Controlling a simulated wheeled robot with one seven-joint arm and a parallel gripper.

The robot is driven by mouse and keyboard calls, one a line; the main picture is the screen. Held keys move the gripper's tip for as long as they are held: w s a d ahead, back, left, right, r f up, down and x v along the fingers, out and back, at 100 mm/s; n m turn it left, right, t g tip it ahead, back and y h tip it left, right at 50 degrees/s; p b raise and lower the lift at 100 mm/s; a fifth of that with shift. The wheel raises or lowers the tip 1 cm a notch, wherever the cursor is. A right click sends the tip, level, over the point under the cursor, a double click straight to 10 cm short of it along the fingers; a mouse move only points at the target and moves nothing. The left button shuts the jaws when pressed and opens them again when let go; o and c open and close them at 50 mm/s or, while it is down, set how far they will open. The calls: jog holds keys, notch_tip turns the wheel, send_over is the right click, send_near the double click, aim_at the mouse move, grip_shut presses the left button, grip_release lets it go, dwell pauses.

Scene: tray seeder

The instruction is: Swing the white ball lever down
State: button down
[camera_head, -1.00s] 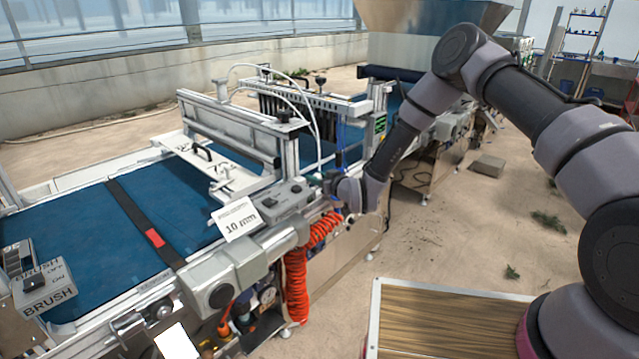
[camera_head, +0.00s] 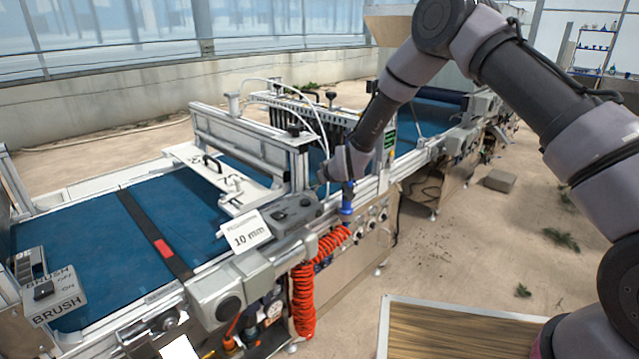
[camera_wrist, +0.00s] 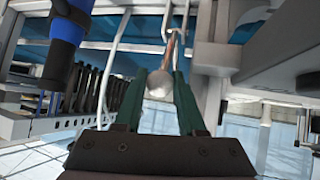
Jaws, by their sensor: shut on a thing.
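The white ball (camera_wrist: 158,84) of the lever sits between the two green fingers of my gripper (camera_wrist: 160,79) in the wrist view. A thin brownish rod (camera_wrist: 171,50) runs from the ball up the picture. My gripper is shut on the ball. In the head view the end of my arm (camera_head: 350,160) is beside the machine's upright frame, above the blue fitting, and the ball cannot be made out there.
A blue cylinder (camera_wrist: 62,40) is close at upper left in the wrist view. A grey metal bracket (camera_wrist: 214,55) is close at right. In the head view an orange coiled hose (camera_head: 303,290) hangs below, and a wood-topped table (camera_head: 450,330) stands at front right.

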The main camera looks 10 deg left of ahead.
jog(key=c, duration=0.5)
grip_release()
jog(key=shift+s, duration=0.1)
